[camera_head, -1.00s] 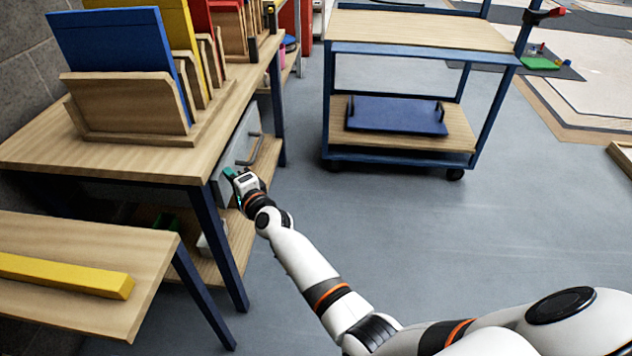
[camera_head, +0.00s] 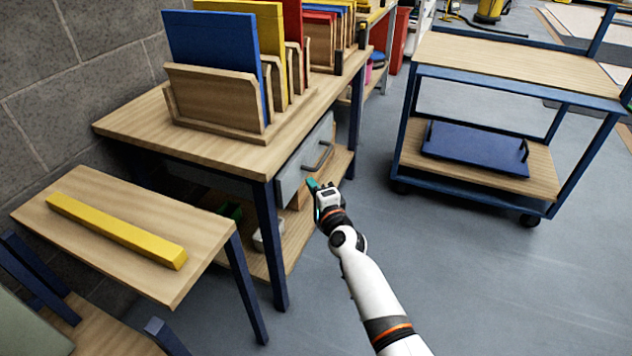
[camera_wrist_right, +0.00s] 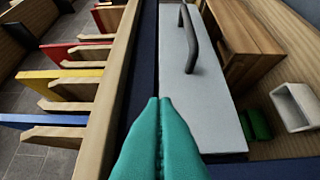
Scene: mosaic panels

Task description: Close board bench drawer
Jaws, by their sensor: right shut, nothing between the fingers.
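The board bench (camera_head: 215,140) stands at the left with a grey drawer (camera_head: 291,178) under its top. The drawer front has a dark bar handle (camera_head: 318,157). I cannot tell whether it sits flush or a little out. My right gripper (camera_head: 313,186) is shut and empty, close to the lower part of the drawer front. In the right wrist view, its teal fingertips (camera_wrist_right: 159,103) are together, pointing along the grey drawer front (camera_wrist_right: 205,105), with the handle (camera_wrist_right: 188,40) farther ahead. Whether they touch the front is unclear. My left gripper is not in view.
Upright coloured boards stand in wooden holders (camera_head: 215,95) on the bench. A low table (camera_head: 90,215) with a yellow bar (camera_head: 115,230) is at the left. A blue-framed cart (camera_head: 480,75) stands at the right. The floor between bench and cart is clear.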

